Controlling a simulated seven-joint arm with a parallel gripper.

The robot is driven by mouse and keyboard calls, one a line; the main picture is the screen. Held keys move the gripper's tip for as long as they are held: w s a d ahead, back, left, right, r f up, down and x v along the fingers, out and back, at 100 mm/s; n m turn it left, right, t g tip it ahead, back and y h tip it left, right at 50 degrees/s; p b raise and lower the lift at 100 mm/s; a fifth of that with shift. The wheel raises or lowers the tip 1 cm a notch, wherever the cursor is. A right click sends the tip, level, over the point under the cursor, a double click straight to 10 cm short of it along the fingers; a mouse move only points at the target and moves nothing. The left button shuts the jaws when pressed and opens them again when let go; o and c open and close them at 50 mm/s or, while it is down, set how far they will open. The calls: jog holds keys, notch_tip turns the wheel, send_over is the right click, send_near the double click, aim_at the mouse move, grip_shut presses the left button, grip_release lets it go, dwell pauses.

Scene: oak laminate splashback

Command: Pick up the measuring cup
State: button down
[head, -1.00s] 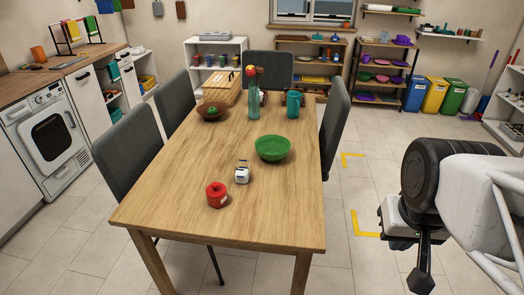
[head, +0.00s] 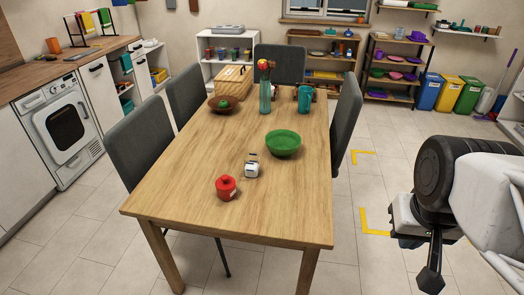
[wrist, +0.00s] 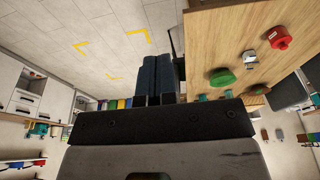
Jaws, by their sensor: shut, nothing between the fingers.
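No thing in view is clearly a measuring cup. The nearest in shape is a teal cup (head: 304,98) with a handle, upright near the far end of the wooden table (head: 195,200); I cannot tell whether it is the one. My gripper (head: 430,278) is at the right in the head view, beyond the table's right edge and over the floor, pointing down. Its dark fingers (wrist: 158,80) lie together in the wrist view, shut and empty, well apart from everything on the table.

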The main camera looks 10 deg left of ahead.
jog(key=c, duration=1.8)
grip_release()
jog(key=o, duration=1.7)
